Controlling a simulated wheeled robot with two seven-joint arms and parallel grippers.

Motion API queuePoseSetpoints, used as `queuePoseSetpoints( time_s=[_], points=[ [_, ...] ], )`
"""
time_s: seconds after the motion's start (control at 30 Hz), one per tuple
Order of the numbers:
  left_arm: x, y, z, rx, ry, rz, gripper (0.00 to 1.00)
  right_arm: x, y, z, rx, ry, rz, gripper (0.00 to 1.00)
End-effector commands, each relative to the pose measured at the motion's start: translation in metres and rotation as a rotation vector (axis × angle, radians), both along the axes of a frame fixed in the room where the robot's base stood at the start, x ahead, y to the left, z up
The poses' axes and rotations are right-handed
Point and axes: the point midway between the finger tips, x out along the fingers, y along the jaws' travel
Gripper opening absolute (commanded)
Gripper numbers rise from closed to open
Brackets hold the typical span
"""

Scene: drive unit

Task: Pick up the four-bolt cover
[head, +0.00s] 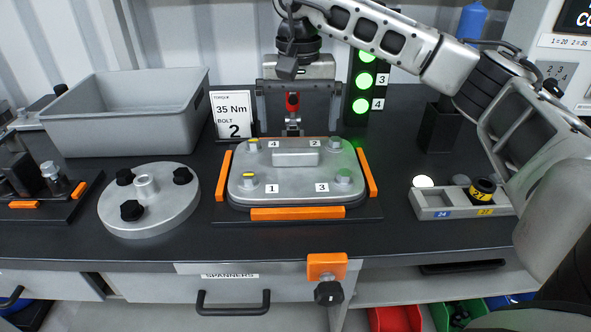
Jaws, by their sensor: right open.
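The four-bolt cover (305,172) is a silvery rounded plate with a raised block (295,152) in its middle. It lies flat between orange edge guides on a dark base. My right gripper (295,118) reaches in from the upper right and hangs, pointing down, above and behind the cover's far edge. Its fingers are spread wide and it looks empty, apart from the cover. My left gripper is out of view.
A red-handled upright part (292,103) shows between my right fingers. A grey bin (128,115) and a round three-knob flange (148,208) are at left. A socket tray (460,202) is at right. An orange block with a black knob (327,268) sits at the bench's front edge.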

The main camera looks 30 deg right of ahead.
Motion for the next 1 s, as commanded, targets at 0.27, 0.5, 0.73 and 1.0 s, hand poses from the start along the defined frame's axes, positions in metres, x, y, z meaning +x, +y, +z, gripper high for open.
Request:
queuePoseSetpoints(
  time_s=[0.27,0.5,0.73,1.0],
  points=[
    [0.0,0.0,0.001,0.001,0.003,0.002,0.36,0.0,0.002,-0.023,0.0,0.004,0.0,1.0],
    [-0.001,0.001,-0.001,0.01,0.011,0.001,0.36,0.001,0.004,-0.056,0.0,0.002,0.0,1.0],
    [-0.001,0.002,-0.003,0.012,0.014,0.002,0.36,0.001,0.004,-0.061,0.001,0.0,0.0,1.0],
    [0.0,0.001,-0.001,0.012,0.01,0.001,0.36,0.001,0.004,-0.061,0.001,0.0,0.0,0.44]
  ],
)
